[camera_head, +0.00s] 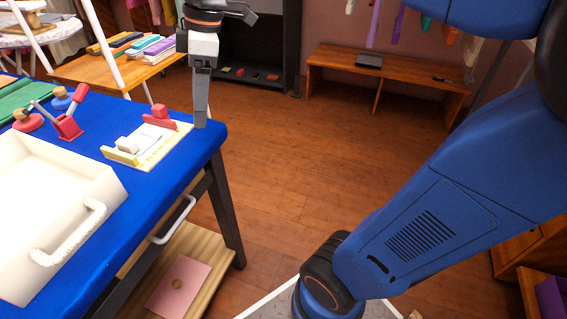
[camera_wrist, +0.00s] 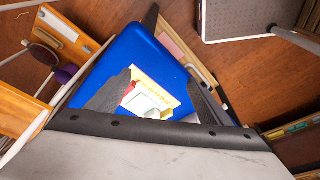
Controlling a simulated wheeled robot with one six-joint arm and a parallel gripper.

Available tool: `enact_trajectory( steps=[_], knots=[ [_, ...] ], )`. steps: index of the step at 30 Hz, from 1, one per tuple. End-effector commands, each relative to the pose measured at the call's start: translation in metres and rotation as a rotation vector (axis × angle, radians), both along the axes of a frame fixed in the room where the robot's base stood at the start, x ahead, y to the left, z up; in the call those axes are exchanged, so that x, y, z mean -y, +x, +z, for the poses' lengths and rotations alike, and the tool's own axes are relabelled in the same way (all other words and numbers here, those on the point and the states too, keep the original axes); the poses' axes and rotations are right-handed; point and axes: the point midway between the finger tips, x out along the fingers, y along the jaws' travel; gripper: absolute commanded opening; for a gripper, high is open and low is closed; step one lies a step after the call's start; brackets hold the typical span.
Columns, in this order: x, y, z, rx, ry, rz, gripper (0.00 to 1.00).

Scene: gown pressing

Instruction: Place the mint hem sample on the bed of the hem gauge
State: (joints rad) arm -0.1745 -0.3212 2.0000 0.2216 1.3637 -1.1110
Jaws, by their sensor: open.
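The hem gauge (camera_head: 162,150) is a cream board with a scale, a yellow jaw and a red jaw, near the right corner of the blue table. It also shows between my fingers in the wrist view (camera_wrist: 165,85). A pale flat piece (camera_wrist: 142,104) lies between the jaws there; it may be the mint hem sample, but its tint is too faint to be sure. My gripper (camera_head: 200,122) points down at the table's right edge, right of the gauge. In the wrist view, its fingers (camera_wrist: 163,80) are spread apart with nothing held between them.
A white tray (camera_head: 115,187) with a handle fills the table's near left. A red clamp-like tool (camera_head: 68,127) and round wooden-knobbed pieces (camera_head: 27,120) stand behind it. A wooden stand (camera_head: 112,70) with folded cloths is beyond.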

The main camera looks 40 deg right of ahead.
Motion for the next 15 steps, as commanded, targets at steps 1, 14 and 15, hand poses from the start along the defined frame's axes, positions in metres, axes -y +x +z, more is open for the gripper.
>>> enact_trajectory(
  steps=[1, 14, 15],
  knots=[
    [0.013, -0.014, -0.009, 0.010, -0.007, -0.097, 0.72],
    [0.095, -0.109, -0.101, 0.110, 0.029, -0.932, 0.72],
    [0.100, -0.116, -0.109, 0.120, 0.040, -0.993, 0.72]
  ],
)
